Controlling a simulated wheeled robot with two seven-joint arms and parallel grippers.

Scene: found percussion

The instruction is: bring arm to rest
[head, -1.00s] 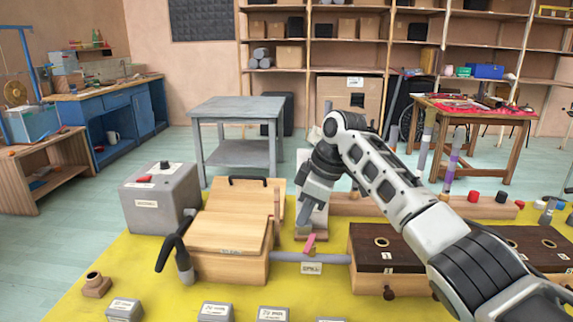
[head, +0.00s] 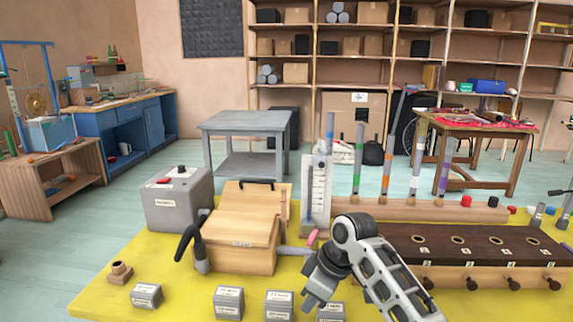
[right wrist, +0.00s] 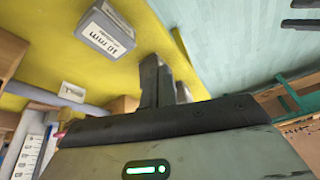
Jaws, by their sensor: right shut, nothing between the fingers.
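My right arm (head: 375,262) comes in from the lower right in the head view and bends down at a rounded joint. My right gripper (head: 311,299) points down over the near part of the yellow mat (head: 110,293), close to a row of small grey labelled blocks (head: 279,304). In the right wrist view its dark fingers (right wrist: 152,82) are together with nothing between them. One grey block marked 10 mm (right wrist: 104,30) lies beyond the fingers there. My left gripper is not in view.
A wooden box (head: 238,243) with a lid and a grey box (head: 172,202) with a red button stand left of the arm. A dark-topped wooden block with holes (head: 487,244) lies to the right. Upright tubes (head: 386,165) with coloured bands stand behind.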

